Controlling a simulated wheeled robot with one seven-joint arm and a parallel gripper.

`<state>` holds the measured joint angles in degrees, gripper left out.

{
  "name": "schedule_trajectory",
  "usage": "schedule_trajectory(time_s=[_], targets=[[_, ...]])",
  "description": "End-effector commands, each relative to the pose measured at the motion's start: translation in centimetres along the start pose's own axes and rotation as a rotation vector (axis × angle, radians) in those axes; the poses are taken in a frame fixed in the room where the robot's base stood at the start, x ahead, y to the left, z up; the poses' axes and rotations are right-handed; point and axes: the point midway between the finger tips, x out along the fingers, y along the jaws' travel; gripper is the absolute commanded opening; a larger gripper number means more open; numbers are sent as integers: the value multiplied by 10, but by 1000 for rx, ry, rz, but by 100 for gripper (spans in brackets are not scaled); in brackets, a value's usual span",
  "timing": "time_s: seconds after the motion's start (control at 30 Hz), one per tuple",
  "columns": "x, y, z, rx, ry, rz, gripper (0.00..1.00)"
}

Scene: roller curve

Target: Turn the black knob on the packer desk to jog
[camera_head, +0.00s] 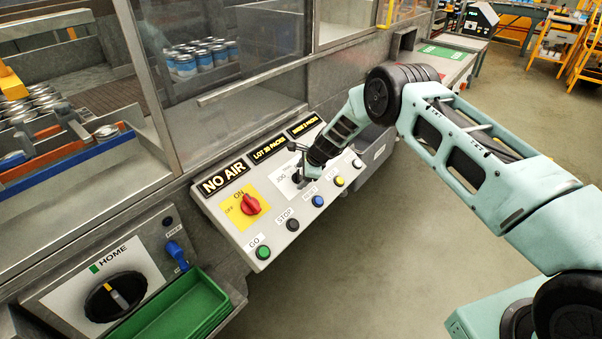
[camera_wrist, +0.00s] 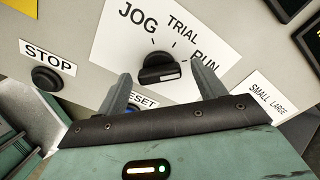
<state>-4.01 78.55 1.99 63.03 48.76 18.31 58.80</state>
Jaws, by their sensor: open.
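The black knob (camera_wrist: 160,69) sits on a white plate (camera_wrist: 112,40) marked JOG, TRIAL and RUN on the grey packer desk (camera_wrist: 77,22). It has a dark grip bar with a pale stripe; which mark it points to is hard to tell. In the wrist view my gripper (camera_wrist: 162,84) is open, with one finger on each side of the knob and no clear contact.
Close by are a black STOP button (camera_wrist: 46,79), a blue RESET button (camera_wrist: 132,108), a red switch (camera_head: 250,204) and a green GO button (camera_head: 263,252). A HOME panel with its own black knob (camera_head: 115,297) and a green tray (camera_head: 182,308) are at lower left.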

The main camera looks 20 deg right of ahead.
Motion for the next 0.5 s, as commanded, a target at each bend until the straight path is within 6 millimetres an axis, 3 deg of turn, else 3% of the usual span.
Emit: schedule_trajectory(time_s=[0.4, 0.5], targets=[[6, 0, 0, 0, -1, 0, 69], [6, 0, 0, 0, -1, 0, 44]])
